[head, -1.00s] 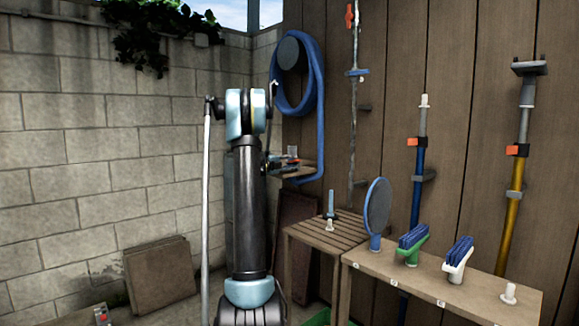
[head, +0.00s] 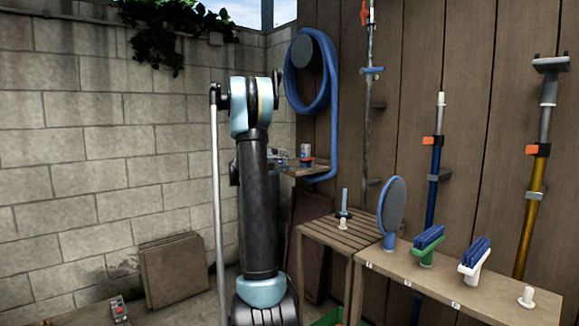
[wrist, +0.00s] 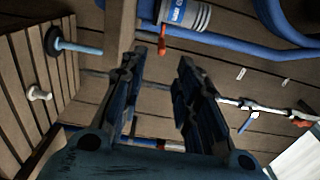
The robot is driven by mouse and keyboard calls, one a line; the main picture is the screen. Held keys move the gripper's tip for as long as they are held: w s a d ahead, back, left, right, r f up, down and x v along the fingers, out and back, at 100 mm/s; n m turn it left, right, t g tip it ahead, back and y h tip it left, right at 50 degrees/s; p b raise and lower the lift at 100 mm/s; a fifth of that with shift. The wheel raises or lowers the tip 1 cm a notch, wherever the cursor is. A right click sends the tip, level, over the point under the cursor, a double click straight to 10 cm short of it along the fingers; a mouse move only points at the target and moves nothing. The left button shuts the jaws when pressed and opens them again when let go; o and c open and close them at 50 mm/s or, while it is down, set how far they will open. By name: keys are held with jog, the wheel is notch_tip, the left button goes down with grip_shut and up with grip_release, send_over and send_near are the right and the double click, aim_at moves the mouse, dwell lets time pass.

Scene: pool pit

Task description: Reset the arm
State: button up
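My arm (head: 257,200) stands upright in the middle of the head view. My gripper (wrist: 160,64) shows in the wrist view with its two dark fingers apart and nothing between them. In the head view my gripper is mostly hidden behind the arm.
A small shelf (head: 292,168) with a can (head: 306,152) and a blue hose (head: 331,110) are on the wooden wall, close behind the arm. A slatted table (head: 315,232) and a bench (head: 455,288) with brushes stand to the right.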

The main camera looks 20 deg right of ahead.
jog(key=shift+a, duration=0.1)
dwell(0.4)
